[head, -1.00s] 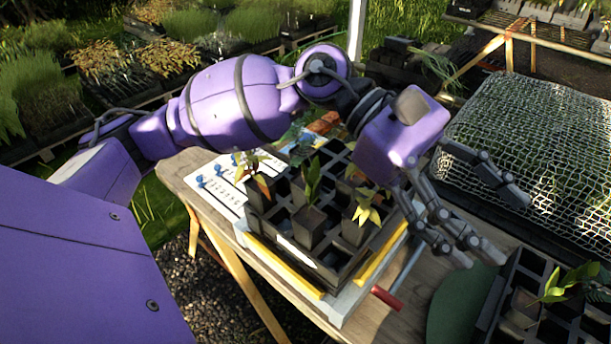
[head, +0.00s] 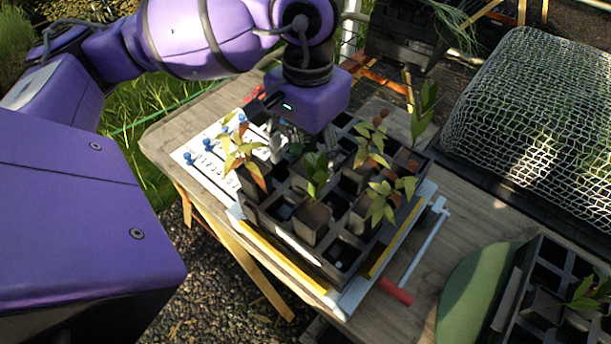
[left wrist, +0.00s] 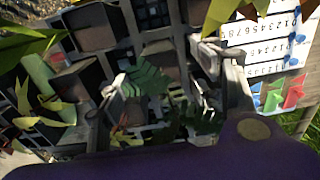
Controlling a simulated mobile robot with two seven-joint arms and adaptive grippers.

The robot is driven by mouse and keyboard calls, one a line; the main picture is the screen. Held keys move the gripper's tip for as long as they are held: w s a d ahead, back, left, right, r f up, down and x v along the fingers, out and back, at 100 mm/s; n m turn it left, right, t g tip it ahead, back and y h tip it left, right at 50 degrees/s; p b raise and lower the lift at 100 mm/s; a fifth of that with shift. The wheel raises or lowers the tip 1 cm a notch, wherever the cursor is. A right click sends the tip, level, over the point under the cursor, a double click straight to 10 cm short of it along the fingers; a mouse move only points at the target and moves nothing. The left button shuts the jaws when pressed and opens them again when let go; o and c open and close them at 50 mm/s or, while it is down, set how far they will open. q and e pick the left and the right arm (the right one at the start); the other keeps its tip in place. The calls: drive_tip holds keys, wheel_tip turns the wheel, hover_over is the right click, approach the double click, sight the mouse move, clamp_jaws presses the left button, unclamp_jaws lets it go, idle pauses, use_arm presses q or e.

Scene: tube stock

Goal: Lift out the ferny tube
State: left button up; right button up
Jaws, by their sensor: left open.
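The ferny tube's dark green, finely divided fronds (left wrist: 150,80) show in the left wrist view, between the fingers of my left gripper (left wrist: 160,72). The fingers are spread on either side of the fronds. The tube body under the fronds is mostly hidden. In the head view my left gripper (head: 283,142) points down over the back left of the black celled tray (head: 290,240), and its hand hides the ferny tube there. My right gripper is not in view.
Other tubes stand in the tray: one with broad green leaves (head: 317,180), one with yellow-orange leaves (head: 243,160), and several at the right. A numbered white board with blue pegs (head: 205,144) lies left of the tray. A mesh cover (head: 530,110) lies at right.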

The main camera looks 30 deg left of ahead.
sight(307, 165)
use_arm(q)
drive_tip(key=shift+f, duration=2)
drive_tip(key=shift+r, duration=0.1)
drive_tip(key=c, duration=1.4)
